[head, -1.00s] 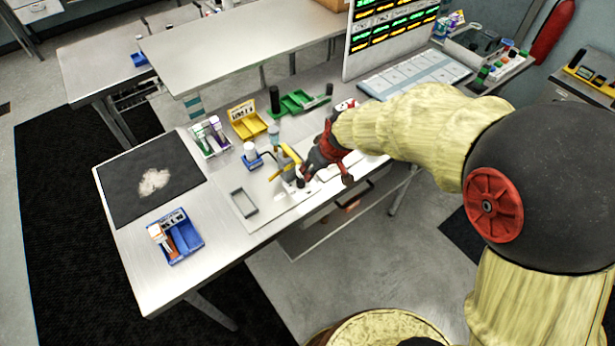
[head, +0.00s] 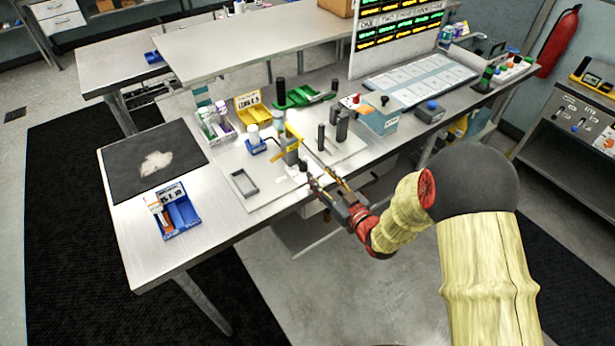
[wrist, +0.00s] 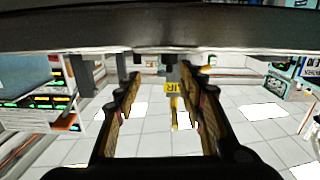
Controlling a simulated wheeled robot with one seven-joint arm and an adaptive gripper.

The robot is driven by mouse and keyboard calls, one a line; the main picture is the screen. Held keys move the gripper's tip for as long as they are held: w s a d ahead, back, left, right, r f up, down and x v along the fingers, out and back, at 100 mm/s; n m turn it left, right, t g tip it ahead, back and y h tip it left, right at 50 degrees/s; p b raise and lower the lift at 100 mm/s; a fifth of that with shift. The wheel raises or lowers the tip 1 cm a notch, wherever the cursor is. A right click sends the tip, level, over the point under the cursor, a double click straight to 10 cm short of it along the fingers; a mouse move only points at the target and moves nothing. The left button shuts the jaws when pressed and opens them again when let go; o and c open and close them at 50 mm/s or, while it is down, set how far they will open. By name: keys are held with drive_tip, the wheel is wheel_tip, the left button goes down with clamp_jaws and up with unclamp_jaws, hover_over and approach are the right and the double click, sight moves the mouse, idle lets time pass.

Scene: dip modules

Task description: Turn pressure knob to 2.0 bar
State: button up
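A grey upright fitting with yellow parts (head: 291,156) stands on the pale board near the table's front edge.
A small grey tray (head: 244,184) lies left on the board, and a blue tray (head: 184,214) further left. Dark posts (head: 341,125) and a light-blue box (head: 381,115) stand to the right. Open floor lies in front of the table.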

sight(307, 167)
drive_tip(key=shift+s+a+f+y, duration=0.1)
drive_tip(key=shift+s+a+y, duration=0.1)
drive_tip(key=shift+s, duration=0.15)
drive_tip(key=shift+s+a+y, duration=0.1)
drive_tip(key=shift+s+y, duration=0.1)
drive_tip(key=shift+s, duration=0.15)
drive_tip(key=shift+b+x, duration=0.9)
drive_tip(key=shift+x, duration=2.9)
drive_tip(key=shift+c, duration=0.3)
clamp_jaws()
